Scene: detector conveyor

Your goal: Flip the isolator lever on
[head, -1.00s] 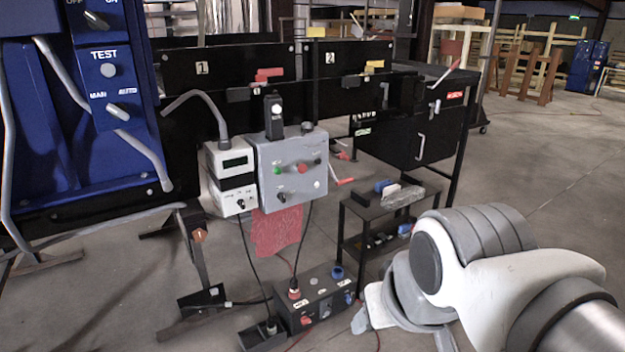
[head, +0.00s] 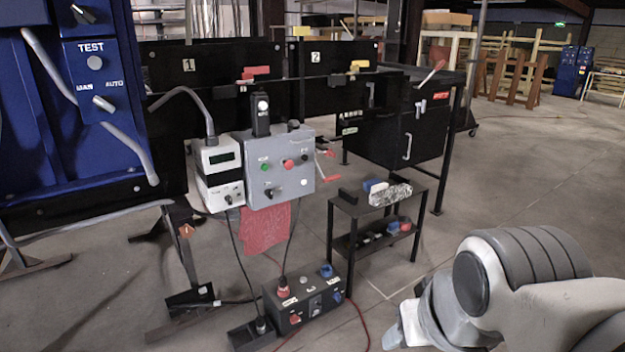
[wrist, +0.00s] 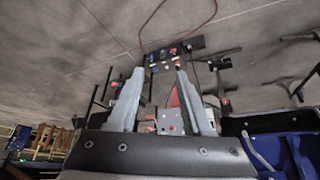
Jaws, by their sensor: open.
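I cannot make out for certain which part is the isolator lever. A black floor box (head: 307,300) carries a red knob, blue fittings and small labels too small to read; it also shows upside down in the wrist view (wrist: 172,57). A grey control box (head: 277,170) has green and red buttons and a black knob. A red-tipped lever (head: 433,73) stands at the black cabinet's top edge. My gripper (wrist: 160,75) is open and empty, its two fingers apart with floor and equipment beyond. In the head view it is partly cut off at the bottom right.
A blue cabinet (head: 75,110) with knobs stands at the left. A low black shelf (head: 385,220) and black cabinet (head: 400,132) stand behind. The floor at right is clear; cables cross near the floor box.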

